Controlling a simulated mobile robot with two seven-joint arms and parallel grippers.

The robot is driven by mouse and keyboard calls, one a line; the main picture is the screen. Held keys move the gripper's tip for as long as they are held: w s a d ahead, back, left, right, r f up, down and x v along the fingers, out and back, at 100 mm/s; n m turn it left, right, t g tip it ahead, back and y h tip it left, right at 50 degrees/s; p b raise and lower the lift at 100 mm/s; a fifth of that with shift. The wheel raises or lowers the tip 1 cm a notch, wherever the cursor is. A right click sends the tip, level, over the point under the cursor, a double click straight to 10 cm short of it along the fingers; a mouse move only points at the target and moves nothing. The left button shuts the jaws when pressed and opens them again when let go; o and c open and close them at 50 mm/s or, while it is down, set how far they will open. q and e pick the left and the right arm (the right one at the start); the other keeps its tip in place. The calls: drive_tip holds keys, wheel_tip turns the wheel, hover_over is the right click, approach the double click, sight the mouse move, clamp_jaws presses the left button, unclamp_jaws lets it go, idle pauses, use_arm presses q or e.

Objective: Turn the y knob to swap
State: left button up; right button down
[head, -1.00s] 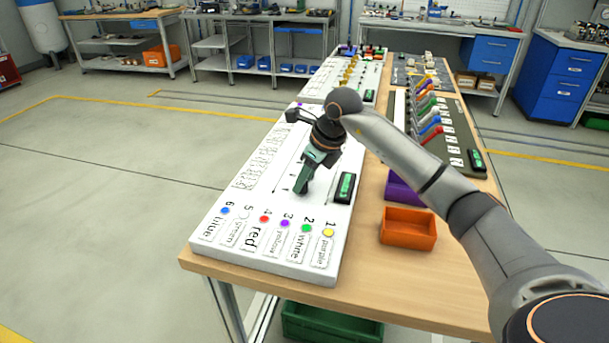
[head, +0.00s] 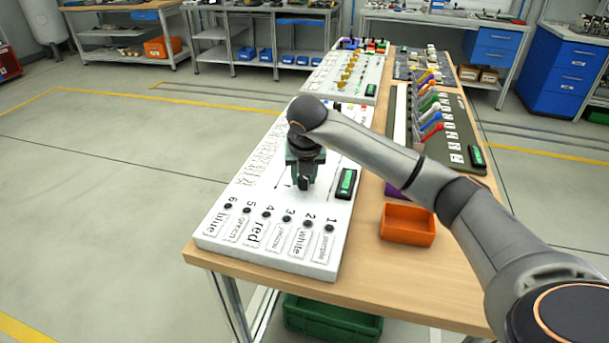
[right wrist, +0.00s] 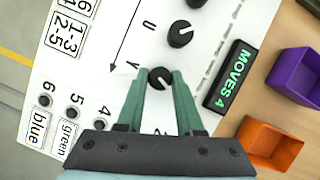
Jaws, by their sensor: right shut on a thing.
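The white puzzle board (head: 215,238) lies on the near part of the wooden bench. The y knob (right wrist: 160,79) is a small round black knob with a white pointer mark, beside a letter that looks like y in the right wrist view. My right gripper (right wrist: 158,74) is shut on this knob, one green finger on each side. In the head view my right gripper (head: 303,185) points down at the board and hides the knob. Another black knob (right wrist: 180,37) stands further up the same row. My left gripper is out of view.
A green display (right wrist: 230,80) reads MOVES 4. Dark round spots mark the numbered, colour-named places, such as place 1 (head: 329,228). An orange bin (head: 407,224) and a purple bin (right wrist: 297,77) stand right of the board. Other panels fill the bench beyond.

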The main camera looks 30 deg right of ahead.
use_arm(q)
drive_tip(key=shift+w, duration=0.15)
use_arm(e)
drive_tip(key=shift+w+m+g+h, duration=0.1)
drive_tip(key=shift+m+g+h, duration=0.45)
drive_tip(key=shift+m, duration=1.35)
drive_tip(key=c, duration=0.5)
unclamp_jaws()
drive_tip(key=shift+c, duration=0.2)
use_arm(q)
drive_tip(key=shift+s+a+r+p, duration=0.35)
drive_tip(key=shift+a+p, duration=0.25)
drive_tip(key=shift+p, duration=0.2)
use_arm(e)
drive_tip(key=v, duration=1.2)
drive_tip(key=shift+a+r, duration=0.2)
drive_tip(key=shift+r, duration=0.05)
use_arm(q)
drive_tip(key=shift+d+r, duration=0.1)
